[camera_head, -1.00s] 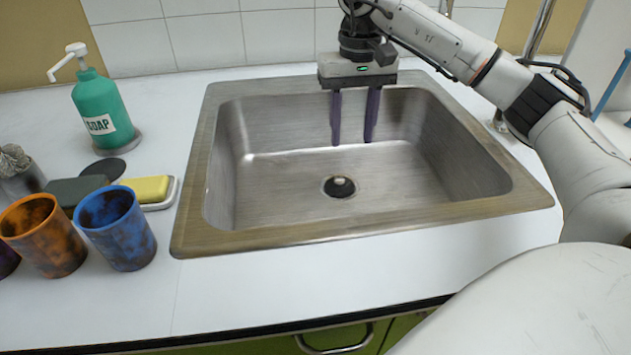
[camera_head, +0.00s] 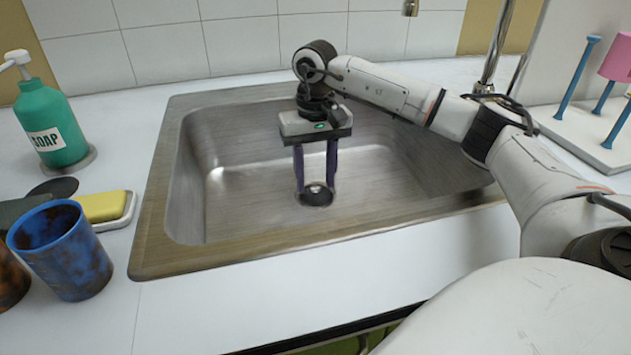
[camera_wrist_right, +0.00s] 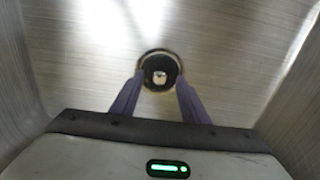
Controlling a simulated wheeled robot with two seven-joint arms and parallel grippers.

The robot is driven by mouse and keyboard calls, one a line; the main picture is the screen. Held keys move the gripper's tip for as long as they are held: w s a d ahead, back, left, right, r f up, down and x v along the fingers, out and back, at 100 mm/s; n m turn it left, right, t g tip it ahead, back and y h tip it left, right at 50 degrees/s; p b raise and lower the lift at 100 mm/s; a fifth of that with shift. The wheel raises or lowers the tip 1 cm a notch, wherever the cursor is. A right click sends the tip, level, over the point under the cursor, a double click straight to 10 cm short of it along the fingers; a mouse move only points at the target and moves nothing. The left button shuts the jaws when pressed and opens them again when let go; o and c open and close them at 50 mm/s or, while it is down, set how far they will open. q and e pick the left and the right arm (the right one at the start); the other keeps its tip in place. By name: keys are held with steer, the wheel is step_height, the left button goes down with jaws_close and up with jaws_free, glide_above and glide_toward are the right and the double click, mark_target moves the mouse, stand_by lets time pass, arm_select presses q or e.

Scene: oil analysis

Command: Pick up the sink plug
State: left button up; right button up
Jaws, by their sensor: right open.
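The sink plug (camera_head: 317,198) is a small dark round piece with a light metal knob, sitting in the drain at the bottom of the metal sink (camera_head: 250,215). In the right wrist view the plug (camera_wrist_right: 158,68) lies just ahead of the fingers, its knob at its middle. My right gripper (camera_head: 315,187) points down into the sink, open and empty. In the head view its two purple fingers stand on either side of the plug's knob; any contact is too small to tell. The right gripper also shows in the wrist view (camera_wrist_right: 160,84). My left gripper is not in view.
Sink walls surround the right gripper. On the left counter stand a green soap bottle (camera_head: 52,128), a yellow sponge (camera_head: 102,206) on a dish, a blue cup (camera_head: 68,262) and a flat dark disc (camera_head: 54,188). A faucet (camera_head: 496,50) rises behind my right arm.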

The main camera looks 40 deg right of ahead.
steer(key=shift+f, duration=0.75)
jaws_close()
steer(key=shift+r, duration=0.15)
